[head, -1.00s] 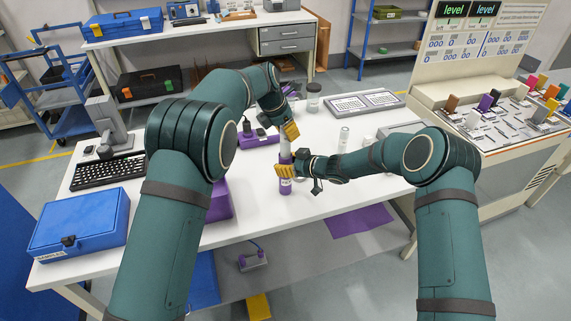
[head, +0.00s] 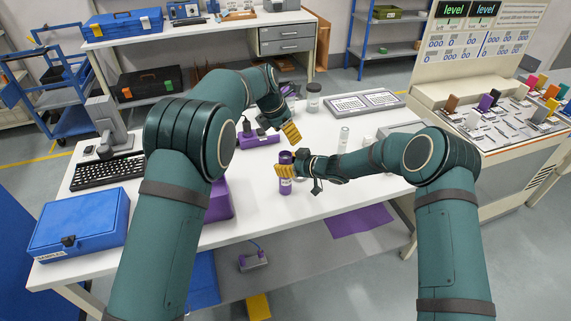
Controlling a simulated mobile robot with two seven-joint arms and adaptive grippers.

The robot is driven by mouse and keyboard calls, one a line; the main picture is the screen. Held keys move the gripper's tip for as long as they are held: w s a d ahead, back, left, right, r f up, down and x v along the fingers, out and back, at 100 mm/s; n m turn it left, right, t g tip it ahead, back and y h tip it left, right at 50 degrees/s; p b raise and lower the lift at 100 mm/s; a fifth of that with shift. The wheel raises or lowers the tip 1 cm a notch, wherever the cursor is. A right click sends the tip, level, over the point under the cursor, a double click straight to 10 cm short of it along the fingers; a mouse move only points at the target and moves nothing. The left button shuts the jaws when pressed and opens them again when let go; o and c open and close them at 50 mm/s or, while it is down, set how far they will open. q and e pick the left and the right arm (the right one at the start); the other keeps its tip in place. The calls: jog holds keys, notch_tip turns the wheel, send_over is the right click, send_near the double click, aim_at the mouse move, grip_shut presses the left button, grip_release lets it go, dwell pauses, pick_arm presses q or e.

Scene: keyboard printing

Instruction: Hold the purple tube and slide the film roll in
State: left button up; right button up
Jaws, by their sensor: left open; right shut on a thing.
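The purple tube (head: 285,187) stands upright near the table's front edge, with a pale label on its lower side. My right gripper (head: 284,171) is shut around the tube's upper part from the right. The tube's dark purple top shows above the yellow fingers. My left gripper (head: 291,133) is open and empty just above and behind the tube, apart from it. The film roll does not show as a separate thing; its white length is no longer visible above the tube, and I cannot see into the tube.
A purple device (head: 262,139) lies behind and left of the tube. A clear cylinder (head: 344,136) and a jar (head: 313,98) stand to the right and back. A purple box (head: 220,201) and blue case (head: 80,224) are at left. The front right table is clear.

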pick_arm(q)
jog(key=v, duration=1.1)
jog(key=shift+r, duration=0.15)
jog(key=shift+a, duration=0.1)
pick_arm(e)
jog(key=o, duration=1.2)
